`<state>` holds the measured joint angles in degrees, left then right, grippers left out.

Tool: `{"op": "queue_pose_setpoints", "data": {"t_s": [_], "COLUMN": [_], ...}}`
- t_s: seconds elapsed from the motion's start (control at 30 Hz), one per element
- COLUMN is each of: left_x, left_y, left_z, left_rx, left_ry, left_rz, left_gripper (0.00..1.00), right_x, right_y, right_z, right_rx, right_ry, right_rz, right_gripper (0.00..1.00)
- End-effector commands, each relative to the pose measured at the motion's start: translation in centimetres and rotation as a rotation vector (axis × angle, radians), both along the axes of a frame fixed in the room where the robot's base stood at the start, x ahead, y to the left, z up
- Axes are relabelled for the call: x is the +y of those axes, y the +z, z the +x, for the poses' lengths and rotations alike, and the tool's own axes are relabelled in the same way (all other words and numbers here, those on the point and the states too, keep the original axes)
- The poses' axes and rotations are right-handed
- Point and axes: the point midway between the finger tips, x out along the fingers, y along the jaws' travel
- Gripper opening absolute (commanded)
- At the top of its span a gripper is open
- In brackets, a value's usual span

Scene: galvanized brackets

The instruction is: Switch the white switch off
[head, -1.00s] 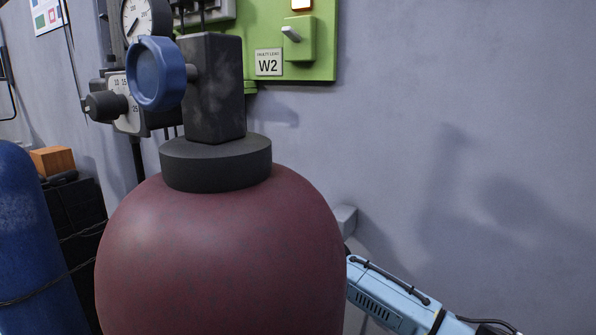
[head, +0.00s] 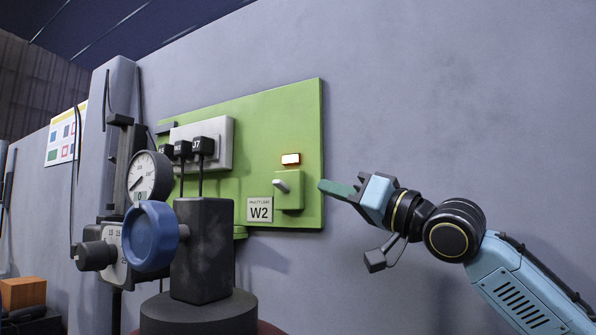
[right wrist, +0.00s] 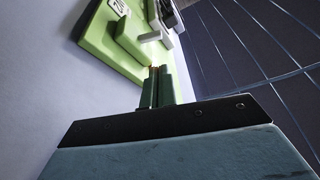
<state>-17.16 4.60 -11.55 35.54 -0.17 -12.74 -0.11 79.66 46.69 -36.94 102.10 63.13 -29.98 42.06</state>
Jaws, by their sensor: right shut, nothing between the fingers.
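The white switch (head: 282,186) is a short lever on a green box (head: 291,199) fixed to the green wall panel (head: 262,125). Its lever points up and to the left in the head view. Above it a small lamp (head: 291,159) glows orange-white. My right gripper (head: 322,186) is shut and empty, its green fingertips just right of the switch box, apart from the lever. In the right wrist view the closed fingertips (right wrist: 158,72) point toward the green panel (right wrist: 97,44); a pale bar there appears to be the lever (right wrist: 152,37). My left gripper is out of view.
A W2 label (head: 260,210) is left of the switch. A grey box with black connectors (head: 203,146) is further left. A dark valve block (head: 203,250), blue knob (head: 150,236) and gauge (head: 149,178) stand in front. The wall right of the panel is clear.

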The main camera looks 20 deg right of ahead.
Motion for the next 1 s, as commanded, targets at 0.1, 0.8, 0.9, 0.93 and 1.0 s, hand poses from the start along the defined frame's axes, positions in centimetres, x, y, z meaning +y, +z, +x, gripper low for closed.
{"op": "queue_pose_setpoints", "data": {"t_s": [0.1, 0.8, 0.9, 0.93, 1.0], "left_x": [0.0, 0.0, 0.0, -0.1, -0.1], "left_y": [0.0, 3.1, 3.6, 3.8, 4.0], "left_z": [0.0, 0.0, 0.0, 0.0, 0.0], "left_rx": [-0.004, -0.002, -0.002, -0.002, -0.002], "left_ry": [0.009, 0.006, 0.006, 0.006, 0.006], "left_rz": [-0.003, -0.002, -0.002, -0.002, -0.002], "left_gripper": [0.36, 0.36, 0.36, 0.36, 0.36], "right_x": [0.1, 4.2, 5.0, 5.1, 5.5], "right_y": [-0.3, 2.3, 2.7, 2.8, 2.9], "right_z": [0.1, 5.3, 6.4, 6.7, 7.1], "right_rx": [0.01, 0.008, 0.007, 0.006, 0.007], "right_ry": [0.0, -0.001, -0.001, -0.001, -0.002], "right_rz": [-0.008, -0.003, -0.004, -0.003, -0.005], "right_gripper": [0.0, 0.0, 0.0, 0.0, 0.0]}}
